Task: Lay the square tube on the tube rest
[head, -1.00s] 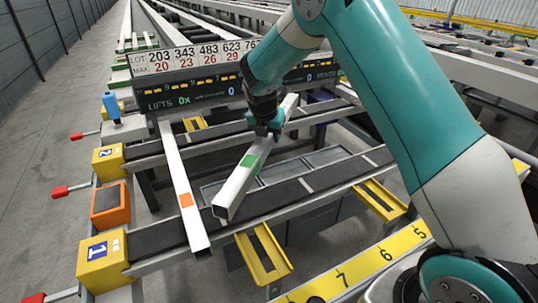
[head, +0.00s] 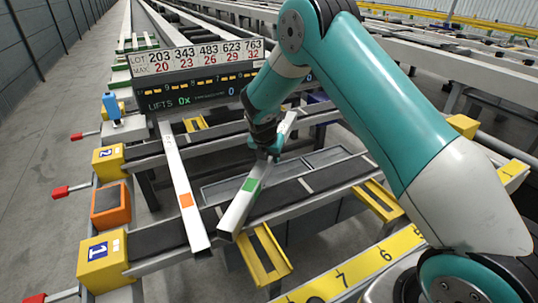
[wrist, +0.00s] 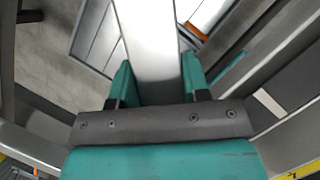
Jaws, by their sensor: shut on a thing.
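My gripper (head: 264,150) is shut on a grey square tube with a green mark (head: 240,207). In the wrist view the tube (wrist: 148,40) runs between the two teal fingers (wrist: 155,78). Its near end hangs over the front dark belt, close to a yellow trough-shaped rest (head: 262,258); I cannot tell whether it touches anything. A second square tube with an orange mark (head: 178,180) lies to the left, across the two belts. Another yellow trough (head: 380,200) is at the right and one (head: 195,123) at the back. Which is the tube rest is not clear.
A lot and lifts display (head: 200,85) stands behind the tubes. Yellow blocks marked 1 (head: 100,260) and 2 (head: 108,162), and an orange block (head: 110,205), line the left edge. A yellow numbered strip (head: 365,265) crosses the front.

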